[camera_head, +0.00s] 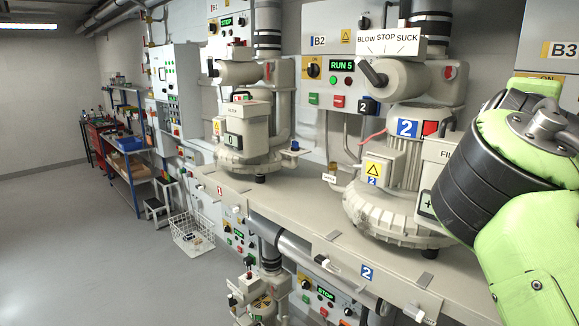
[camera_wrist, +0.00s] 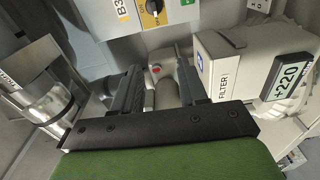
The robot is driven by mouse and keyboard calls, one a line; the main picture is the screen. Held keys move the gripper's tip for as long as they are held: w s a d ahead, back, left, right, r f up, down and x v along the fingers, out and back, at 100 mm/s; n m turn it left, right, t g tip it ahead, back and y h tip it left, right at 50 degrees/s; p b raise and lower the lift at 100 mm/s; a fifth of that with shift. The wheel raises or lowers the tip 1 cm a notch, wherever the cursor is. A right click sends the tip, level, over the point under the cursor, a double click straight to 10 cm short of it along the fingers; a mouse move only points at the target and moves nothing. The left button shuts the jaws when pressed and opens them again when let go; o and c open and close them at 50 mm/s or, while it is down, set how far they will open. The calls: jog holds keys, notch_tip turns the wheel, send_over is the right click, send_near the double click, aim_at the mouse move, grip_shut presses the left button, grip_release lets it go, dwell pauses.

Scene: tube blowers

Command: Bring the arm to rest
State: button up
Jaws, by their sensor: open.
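My arm (camera_head: 505,165), green with a black ribbed joint, is raised at the right edge of the head view, in front of blower 2's right side. Its end is out of that view. In the wrist view my gripper (camera_wrist: 158,78) has its two dark fingers apart, with nothing held between them. Past the fingers are a grey cylinder and a small red part (camera_wrist: 155,69). A white FILTER box (camera_wrist: 225,72) with a +220 display (camera_wrist: 288,76) is just right of the fingers. Whether anything touches the gripper cannot be told.
Blower 2 (camera_head: 392,215) stands on the grey bench (camera_head: 300,215), under a BLOW STOP SUCK plate (camera_head: 388,43). Panel B2 (camera_head: 329,72) reads RUN 5. Blower 1 (camera_head: 245,140) is farther left. A wire basket (camera_head: 193,236) is on the floor. The floor (camera_head: 90,260) at left is clear.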

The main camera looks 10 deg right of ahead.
jog(key=a+f+m+y, duration=0.1)
jog(key=a+f+y, duration=0.35)
jog(key=f, duration=0.45)
jog(key=a+f+m+y, duration=0.2)
jog(key=a+f+y, duration=0.25)
jog(key=f, duration=0.45)
jog(key=s+a+f+m+g+y, duration=0.2)
jog(key=s+a+f, duration=0.4)
jog(key=f, duration=0.3)
jog(key=s+a+f+m+g+y, duration=0.2)
jog(key=s+a+f+g, duration=0.2)
jog(key=s+f, duration=0.4)
notch_tip(320, 180, down, 2)
jog(key=shift+s+a+f+m, duration=0.25)
jog(key=shift+s+a+m, duration=0.15)
jog(key=shift+a, duration=0.45)
